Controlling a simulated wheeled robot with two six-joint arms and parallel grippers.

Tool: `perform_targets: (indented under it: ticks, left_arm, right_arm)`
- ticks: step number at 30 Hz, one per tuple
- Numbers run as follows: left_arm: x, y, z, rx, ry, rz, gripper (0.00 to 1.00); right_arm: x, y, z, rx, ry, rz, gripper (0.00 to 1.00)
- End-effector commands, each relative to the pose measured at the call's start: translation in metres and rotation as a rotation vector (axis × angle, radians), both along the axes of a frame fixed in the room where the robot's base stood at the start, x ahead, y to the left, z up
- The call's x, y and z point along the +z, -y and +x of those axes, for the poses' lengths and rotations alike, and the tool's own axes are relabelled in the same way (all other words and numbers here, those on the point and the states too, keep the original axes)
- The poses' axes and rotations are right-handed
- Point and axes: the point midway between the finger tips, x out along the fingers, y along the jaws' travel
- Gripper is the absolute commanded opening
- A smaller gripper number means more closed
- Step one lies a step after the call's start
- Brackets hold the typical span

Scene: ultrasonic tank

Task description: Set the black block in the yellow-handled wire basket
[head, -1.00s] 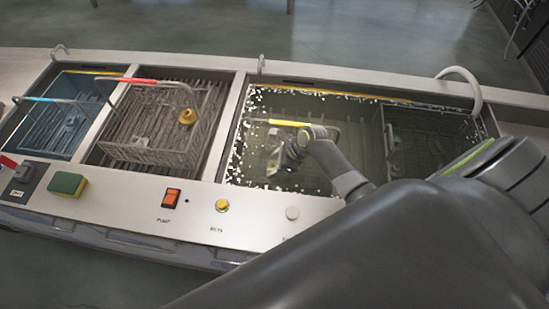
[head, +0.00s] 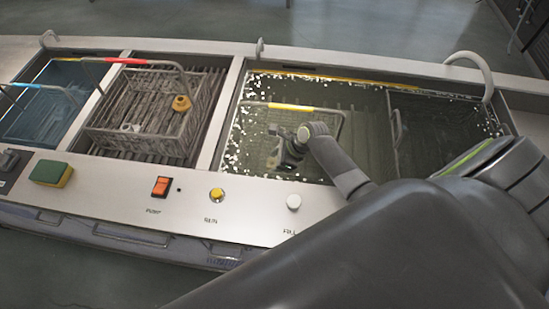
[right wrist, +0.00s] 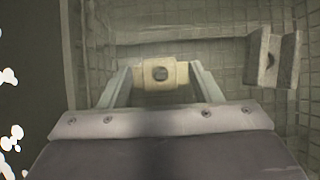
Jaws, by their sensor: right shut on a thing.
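The yellow-handled wire basket (head: 290,107) stands in the bubbly water of the large right-hand tank, its yellow grip raised across the top. My right gripper (head: 284,163) reaches down at this basket. In the right wrist view, its two fingers (right wrist: 158,80) are shut on a small pale yellow block (right wrist: 145,75) with a dark round centre, and wire mesh lies below and around it. A grey slotted block (right wrist: 270,58) lies on the right in that view. I cannot make out a clearly black block. My left gripper is not in view.
A red-handled basket (head: 95,140) stands in the middle tank with a brass-coloured part (head: 181,103) in it. A blue-handled basket (head: 40,115) is in the left tank. A sponge (head: 51,173) and buttons are on the front panel. A curved pipe (head: 480,62) rises at the right.

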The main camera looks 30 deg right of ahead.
Motion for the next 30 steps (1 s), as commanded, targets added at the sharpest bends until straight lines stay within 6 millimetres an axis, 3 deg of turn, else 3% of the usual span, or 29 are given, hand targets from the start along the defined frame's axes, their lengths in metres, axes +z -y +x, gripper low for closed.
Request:
perform_targets:
  ticks: [26,27,30]
  left_arm:
    - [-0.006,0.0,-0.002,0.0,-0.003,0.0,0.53]
    - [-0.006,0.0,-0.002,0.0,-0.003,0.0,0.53]
    - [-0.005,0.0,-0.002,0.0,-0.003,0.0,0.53]
  right_arm:
    - [-0.015,0.0,0.0,0.0,0.001,0.001,0.29]
    - [-0.015,0.0,0.0,0.001,0.001,0.0,0.6]
    - [-0.015,0.0,0.0,0.0,0.001,0.001,0.73]
